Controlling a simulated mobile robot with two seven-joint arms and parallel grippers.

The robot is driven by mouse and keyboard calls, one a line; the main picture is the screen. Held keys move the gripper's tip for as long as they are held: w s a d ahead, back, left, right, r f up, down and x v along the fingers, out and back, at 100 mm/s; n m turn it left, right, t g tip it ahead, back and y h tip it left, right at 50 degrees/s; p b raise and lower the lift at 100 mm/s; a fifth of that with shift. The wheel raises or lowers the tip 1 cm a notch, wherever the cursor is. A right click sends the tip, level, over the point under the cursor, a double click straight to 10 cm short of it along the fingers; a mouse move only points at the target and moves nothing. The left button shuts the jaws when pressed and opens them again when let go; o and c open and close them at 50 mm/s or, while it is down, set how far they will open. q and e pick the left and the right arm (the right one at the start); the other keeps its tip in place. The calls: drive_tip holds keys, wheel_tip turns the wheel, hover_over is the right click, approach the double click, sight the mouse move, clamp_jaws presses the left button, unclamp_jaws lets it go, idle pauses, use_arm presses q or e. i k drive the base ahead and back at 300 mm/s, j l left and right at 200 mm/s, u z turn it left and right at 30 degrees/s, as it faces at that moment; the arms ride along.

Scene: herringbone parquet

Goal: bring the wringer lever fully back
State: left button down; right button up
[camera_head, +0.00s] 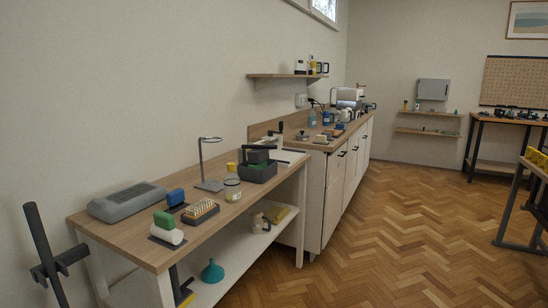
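I cannot make out a wringer lever for certain. A dark grey open box (257,173) stands at the far part of the near workbench, with a black bar across its top and a dark green block in it. Just behind it a small black crank-like handle (276,130) sticks up; what it belongs to is partly hidden. A yellow-and-black item (184,292) shows low beside the bench's front leg, too cut off to identify. Neither of my grippers is in view.
The near workbench (140,250) holds a grey case (126,202), a desk lamp (208,165), a jar (232,189) and brushes. A teal funnel (212,271) is on its lower shelf. A dark post (45,250) stands at left. Parquet floor (400,235) is free.

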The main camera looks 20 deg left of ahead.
sight(259, 153)
drive_tip(key=i, duration=2.15)
drive_tip(key=i+l, duration=0.1)
drive_tip(key=i, duration=2)
drive_tip(key=u, duration=0.4)
drive_tip(key=i+u, duration=0.15)
drive_tip(key=u, duration=0.2)
drive_tip(key=i+u, duration=0.1)
drive_tip(key=u, duration=0.7)
drive_tip(key=i+l, duration=0.05)
